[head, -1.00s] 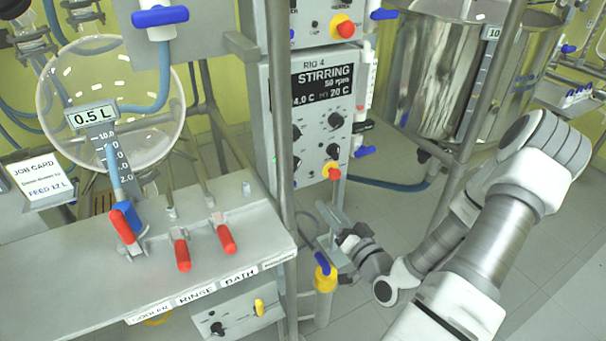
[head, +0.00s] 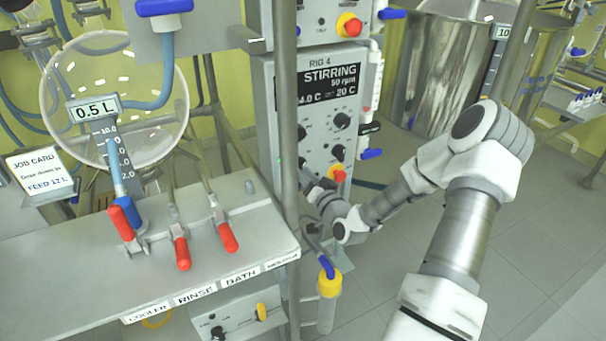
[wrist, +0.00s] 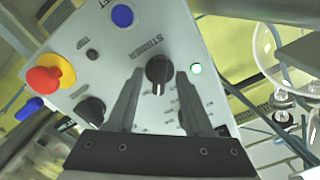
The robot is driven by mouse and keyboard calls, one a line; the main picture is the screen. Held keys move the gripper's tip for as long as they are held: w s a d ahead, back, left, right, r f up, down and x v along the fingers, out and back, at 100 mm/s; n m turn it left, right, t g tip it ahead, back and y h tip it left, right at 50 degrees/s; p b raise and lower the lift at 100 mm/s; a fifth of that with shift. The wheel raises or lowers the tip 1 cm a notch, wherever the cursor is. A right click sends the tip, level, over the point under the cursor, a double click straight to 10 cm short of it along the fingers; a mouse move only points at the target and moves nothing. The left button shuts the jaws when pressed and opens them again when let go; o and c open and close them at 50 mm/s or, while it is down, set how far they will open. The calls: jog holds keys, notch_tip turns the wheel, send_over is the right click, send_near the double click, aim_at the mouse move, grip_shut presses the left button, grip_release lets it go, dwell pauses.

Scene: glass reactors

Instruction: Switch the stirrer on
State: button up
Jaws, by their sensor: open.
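The grey RIG 4 control box (head: 325,128) stands in the middle of the head view. Its black display (head: 329,85) reads STIRRING, 50 rpm and a 20 C figure. In the wrist view, a black knob (wrist: 158,69) sits under the word STIRRER on the panel. My gripper (wrist: 160,76) is open, with one finger to each side of that knob; I cannot tell whether either finger touches it. A lit green lamp (wrist: 195,68) is right of the knob. In the head view my gripper (head: 308,176) is at the box's lower left, partly hidden by a steel post.
A red-and-yellow emergency button (wrist: 45,77) and a blue button (wrist: 122,16) are on the same panel. The steel post (head: 289,130) stands close to the gripper. A bench (head: 80,262) with red-handled valves is at left. Open floor lies at right.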

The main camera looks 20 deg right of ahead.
jog(key=shift+w, duration=0.1)
grip_shut()
dwell(0.4)
jog(key=m+p, duration=0.1)
jog(key=m, duration=0.3)
jog(key=shift+m, duration=0.4)
grip_release()
